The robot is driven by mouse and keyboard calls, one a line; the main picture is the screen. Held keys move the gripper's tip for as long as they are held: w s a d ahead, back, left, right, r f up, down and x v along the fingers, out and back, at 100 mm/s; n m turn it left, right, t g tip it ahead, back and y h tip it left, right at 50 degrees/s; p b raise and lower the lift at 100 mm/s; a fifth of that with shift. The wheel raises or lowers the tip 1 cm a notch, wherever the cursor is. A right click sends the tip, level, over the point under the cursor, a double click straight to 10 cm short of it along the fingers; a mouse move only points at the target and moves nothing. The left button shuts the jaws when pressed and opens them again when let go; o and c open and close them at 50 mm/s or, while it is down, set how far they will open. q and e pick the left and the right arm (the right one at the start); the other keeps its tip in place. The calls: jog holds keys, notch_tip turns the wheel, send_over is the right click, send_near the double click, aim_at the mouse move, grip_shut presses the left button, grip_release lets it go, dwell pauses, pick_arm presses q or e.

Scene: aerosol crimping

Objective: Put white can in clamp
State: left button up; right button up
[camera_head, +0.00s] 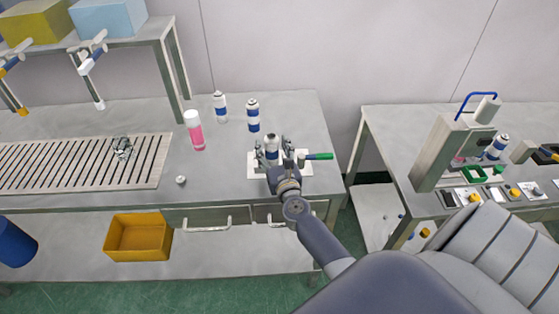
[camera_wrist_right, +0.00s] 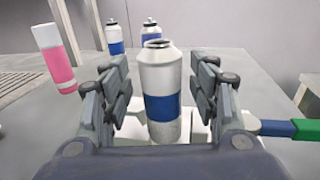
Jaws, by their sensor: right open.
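A white can with a blue band (camera_head: 271,148) stands upright at the clamp (camera_head: 301,169), which has a white base plate and a green handle (camera_head: 320,156). In the right wrist view the can (camera_wrist_right: 162,85) has an open top and stands between the fingers of my right gripper (camera_wrist_right: 163,100). The gripper is open, with a finger on each side of the can and visible gaps. The can's foot and most of the clamp's jaws are hidden, so how it is seated cannot be told. My left gripper is not in view.
Two more white-and-blue cans (camera_head: 220,107) (camera_head: 253,116) stand behind the clamp. A pink can with a white cap (camera_head: 194,131) stands left of them. A small white cap (camera_head: 181,180) and a slatted rack (camera_head: 75,165) lie further left. A press machine (camera_head: 450,150) stands on the right table.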

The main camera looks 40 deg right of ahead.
jog(key=b+v, duration=0.1)
jog(key=v, duration=0.9)
jog(key=shift+b, duration=0.4)
jog(key=shift+s+a+r, duration=0.1)
jog(key=shift+s, duration=0.05)
